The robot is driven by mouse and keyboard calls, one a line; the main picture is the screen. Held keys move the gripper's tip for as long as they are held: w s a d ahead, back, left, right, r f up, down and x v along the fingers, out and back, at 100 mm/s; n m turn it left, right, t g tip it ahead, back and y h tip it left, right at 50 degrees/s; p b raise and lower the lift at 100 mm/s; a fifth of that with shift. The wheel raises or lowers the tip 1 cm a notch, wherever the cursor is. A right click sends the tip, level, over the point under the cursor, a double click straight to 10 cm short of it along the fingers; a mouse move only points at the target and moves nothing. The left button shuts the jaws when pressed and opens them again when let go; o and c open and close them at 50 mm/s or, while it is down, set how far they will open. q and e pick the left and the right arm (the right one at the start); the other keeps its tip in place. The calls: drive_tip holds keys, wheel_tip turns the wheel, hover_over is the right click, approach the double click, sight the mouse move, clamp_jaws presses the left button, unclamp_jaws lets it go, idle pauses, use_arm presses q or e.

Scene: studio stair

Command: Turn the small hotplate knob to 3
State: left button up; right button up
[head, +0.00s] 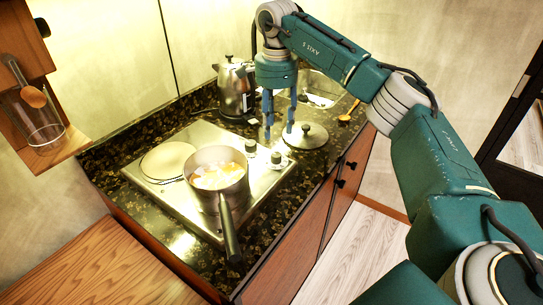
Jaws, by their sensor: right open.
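The steel hotplate (205,138) is set on the dark stone counter. Two dark knobs stand on its right part: one farther back (250,146) and one nearer the front edge (276,157). I cannot tell which is the small one or read their settings. My right gripper (280,132) reaches down from above, its two blue fingers apart and empty. In the picture the fingertips are just above and right of the knobs, beside a pot lid; I cannot tell their exact height. My left gripper is out of view.
A saucepan (219,181) with pale and orange pieces stands on the hotplate, handle towards the front. A bare round burner (168,161) is to its left. A kettle (236,88), grey lid (306,136) and wooden spoon (348,112) are on the counter. A wooden shelf (62,152) holds a glass jar.

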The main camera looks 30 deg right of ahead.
sight(277, 154)
drive_tip(key=f, duration=0.3)
drive_tip(key=f+p, duration=0.1)
drive_tip(key=f, duration=0.2)
drive_tip(key=f+p, duration=0.1)
drive_tip(key=f, duration=0.3)
drive_tip(key=shift+s+d, duration=0.1)
drive_tip(key=shift+s, duration=0.15)
drive_tip(key=shift+f, duration=0.1)
drive_tip(key=shift+c, duration=0.3)
clamp_jaws()
